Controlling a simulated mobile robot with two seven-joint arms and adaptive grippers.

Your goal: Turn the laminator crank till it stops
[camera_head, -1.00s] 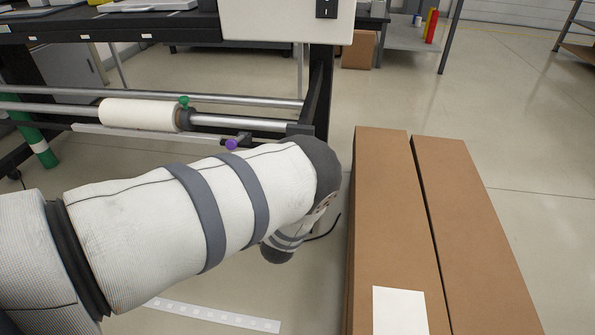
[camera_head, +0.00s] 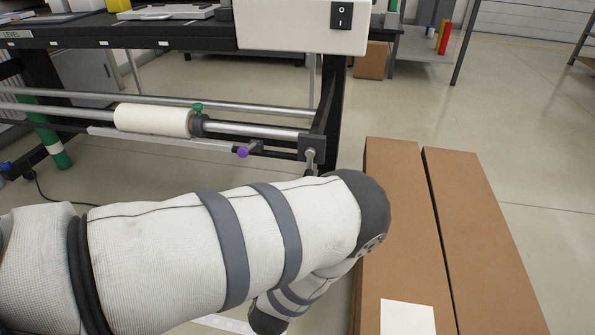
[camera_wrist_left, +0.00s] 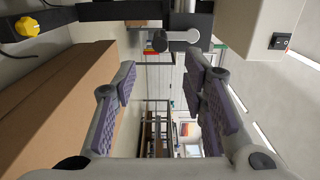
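The laminator (camera_head: 290,26) is a black-framed machine with a pale housing and a power switch. At the right end of its lower roller bar, a small silver crank (camera_head: 311,157) shows on a dark block, partly hidden by my left arm. In the left wrist view the crank (camera_wrist_left: 182,36) is a grey lever at the top, ahead of my left gripper (camera_wrist_left: 163,85). The gripper's two purple-padded fingers are wide apart, with nothing between them. They appear clear of the crank. My left gripper is hidden in the head view. My right gripper is in neither view.
Two long cardboard boxes (camera_head: 401,230) stand on the floor right of the laminator, close to my left arm. A white roll (camera_head: 152,119) with a green knob (camera_head: 197,107) and a purple knob (camera_head: 242,152) are on the bars. Open floor lies beyond the boxes.

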